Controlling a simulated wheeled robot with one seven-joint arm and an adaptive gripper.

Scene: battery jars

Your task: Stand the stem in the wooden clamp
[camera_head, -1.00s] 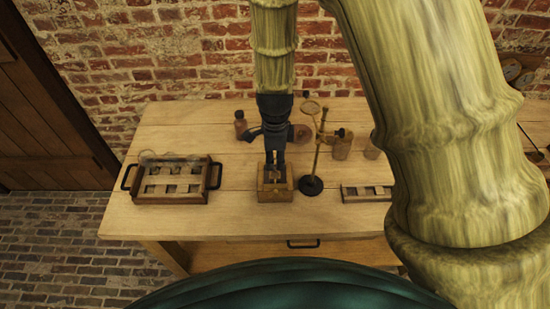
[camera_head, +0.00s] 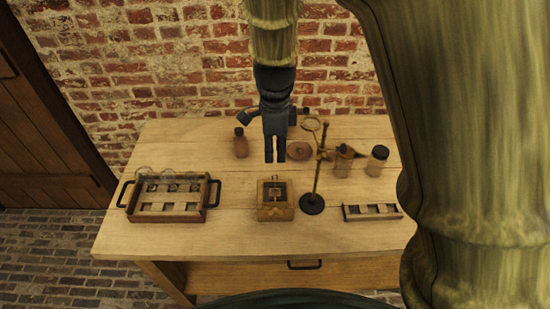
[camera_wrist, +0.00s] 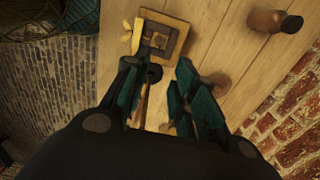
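The wooden clamp (camera_head: 276,212) is a small square block on the table's middle, with a dark recess in its top. It also shows at the top of the wrist view (camera_wrist: 179,48), with a brass wing screw (camera_wrist: 127,38) at its side. A small pale upright piece with a thin loop (camera_head: 275,184), which looks like the stem, stands in the recess. Its exact seating is too small to tell. My gripper (camera_head: 275,160) is above and behind the clamp, apart from it. In the wrist view its fingers (camera_wrist: 158,98) are spread with nothing held between them.
A brass stand with a ring and round black base (camera_head: 312,204) is close right of the clamp. A handled tray (camera_head: 165,211) is at left, a small slotted rack (camera_head: 372,212) at right. Bottles and jars (camera_head: 376,161) stand behind. Bare table lies between tray and clamp.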

